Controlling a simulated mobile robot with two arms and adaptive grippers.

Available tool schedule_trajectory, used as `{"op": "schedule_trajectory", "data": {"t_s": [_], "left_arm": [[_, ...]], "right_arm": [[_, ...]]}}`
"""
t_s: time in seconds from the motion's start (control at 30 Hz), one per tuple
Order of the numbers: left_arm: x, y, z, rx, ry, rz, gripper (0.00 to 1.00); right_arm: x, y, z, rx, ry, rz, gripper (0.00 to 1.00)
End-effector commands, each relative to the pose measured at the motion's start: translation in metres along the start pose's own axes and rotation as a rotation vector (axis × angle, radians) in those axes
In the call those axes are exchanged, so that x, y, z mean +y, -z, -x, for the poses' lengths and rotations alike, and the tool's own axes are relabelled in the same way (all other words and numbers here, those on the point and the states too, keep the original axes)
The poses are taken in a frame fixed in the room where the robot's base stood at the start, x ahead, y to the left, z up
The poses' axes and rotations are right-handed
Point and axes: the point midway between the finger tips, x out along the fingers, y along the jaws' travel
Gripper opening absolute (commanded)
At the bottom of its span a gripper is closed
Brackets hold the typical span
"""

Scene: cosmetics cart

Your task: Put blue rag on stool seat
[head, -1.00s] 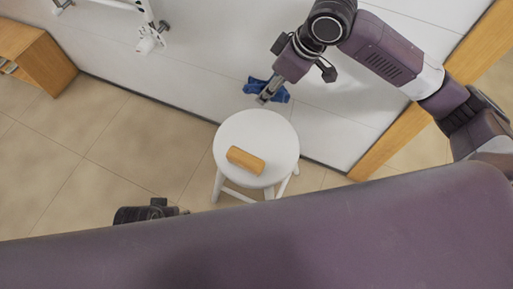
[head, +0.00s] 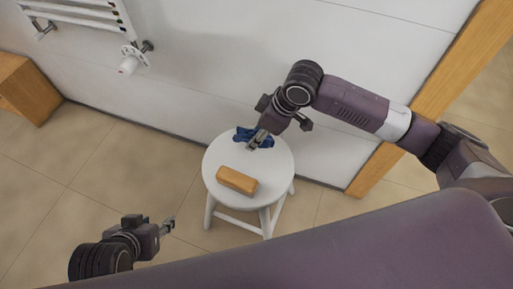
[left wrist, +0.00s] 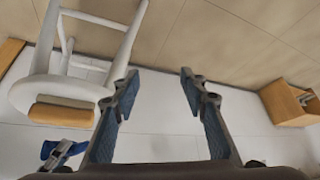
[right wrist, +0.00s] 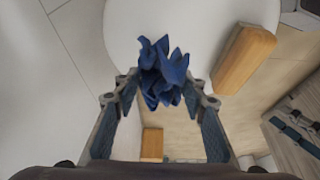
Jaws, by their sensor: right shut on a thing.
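The blue rag (head: 262,139) is crumpled in my right gripper (head: 257,142), at the far edge of the white stool seat (head: 226,160). In the right wrist view the rag (right wrist: 163,72) sits between the fingertips of the right gripper (right wrist: 162,88), with the seat (right wrist: 128,22) behind it. I cannot tell whether the rag touches the seat. My left gripper (head: 168,226) is left of the stool, low in the head view. In the left wrist view its fingers (left wrist: 158,82) are wide apart and empty. The rag (left wrist: 52,149) shows at the left there.
A tan block (head: 237,180) lies on the front part of the seat, and it also shows in the right wrist view (right wrist: 243,57). A white wall (head: 200,70) stands close behind the stool. A wooden cabinet (head: 28,88) is at the left. Floor left of the stool is clear.

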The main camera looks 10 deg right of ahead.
Motion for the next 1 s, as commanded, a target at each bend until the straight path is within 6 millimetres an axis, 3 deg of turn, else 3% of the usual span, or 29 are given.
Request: {"op": "schedule_trajectory", "data": {"t_s": [0.1, 0.37, 0.7, 1.0], "left_arm": [[0.003, 0.024, -0.005, 0.097, -0.006, -0.003, 0.4], [0.006, 0.049, -0.005, 0.192, -0.011, -0.005, 0.4], [0.013, 0.108, 0.004, 0.437, -0.024, -0.009, 0.4], [0.014, 0.116, 0.007, 0.47, -0.026, -0.009, 0.4]], "right_arm": [[0.0, -0.005, -0.013, 0.0, 0.001, -0.001, 0.29], [-0.001, -0.009, -0.022, 0.0, 0.001, -0.001, 0.29], [-0.001, -0.02, -0.049, 0.0, 0.0, 0.0, 0.29], [-0.001, -0.021, -0.051, 0.001, 0.0, 0.0, 0.29]]}}
